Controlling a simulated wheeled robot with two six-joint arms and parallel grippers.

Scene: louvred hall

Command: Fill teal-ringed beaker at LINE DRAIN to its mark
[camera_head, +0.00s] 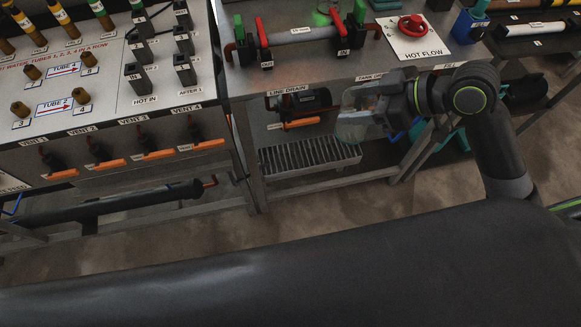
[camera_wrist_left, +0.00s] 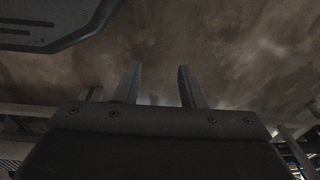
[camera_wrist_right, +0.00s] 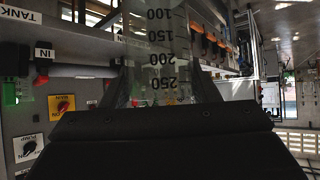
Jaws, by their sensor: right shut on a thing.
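My right gripper (camera_head: 388,108) is shut on a clear beaker (camera_head: 355,122), held just right of the LINE DRAIN outlet (camera_head: 302,101) and above the slatted grate. In the right wrist view the beaker (camera_wrist_right: 158,45) stands between the fingers, its scale from 100 to 250 reading upside down. I cannot make out its teal ring, its target mark or any liquid level. The drain's orange lever (camera_head: 301,124) lies roughly level below the LINE DRAIN label (camera_head: 287,91). My left gripper (camera_wrist_left: 158,85) is open and empty over blurred floor, out of the head view.
The slatted grate (camera_head: 310,156) sits on a low shelf under the bench. Several orange vent levers (camera_head: 154,155) line the left bench front. A HOT FLOW plate with a red knob (camera_head: 411,25) is on top. My dark body fills the foreground.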

